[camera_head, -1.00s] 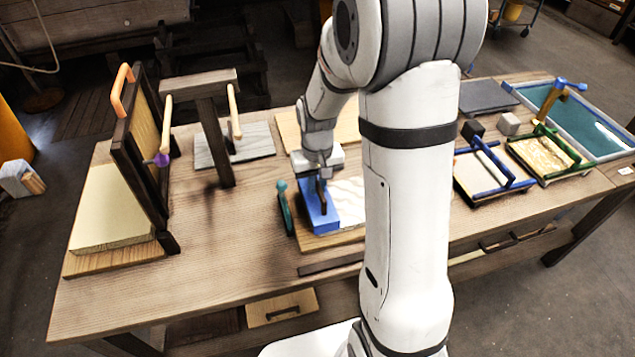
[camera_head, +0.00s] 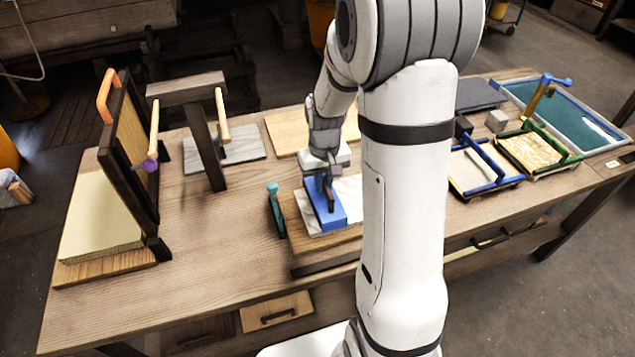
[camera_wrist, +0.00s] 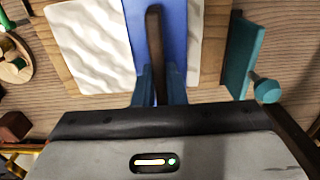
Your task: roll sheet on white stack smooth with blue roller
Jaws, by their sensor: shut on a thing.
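My gripper (camera_head: 325,184) is shut on the dark handle of the blue roller (camera_head: 327,216); the wrist view shows the fingers (camera_wrist: 159,84) on either side of the handle. The blue roller, a long flat blue body in the wrist view (camera_wrist: 178,25), lies across the white sheet. The white sheet (camera_head: 350,188) has a wavy, wrinkled surface; it shows left of the roller in the wrist view (camera_wrist: 92,40), and a pale strip shows on the other side. It lies on a wooden board (camera_head: 300,246). My arm hides its right part in the head view.
A teal-handled tool (camera_head: 275,208) stands just left of the board; it also shows in the wrist view (camera_wrist: 240,62). A dark upright frame (camera_head: 128,150) and a post with a crossbar (camera_head: 205,140) stand at left. Framed trays (camera_head: 485,165) lie at right.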

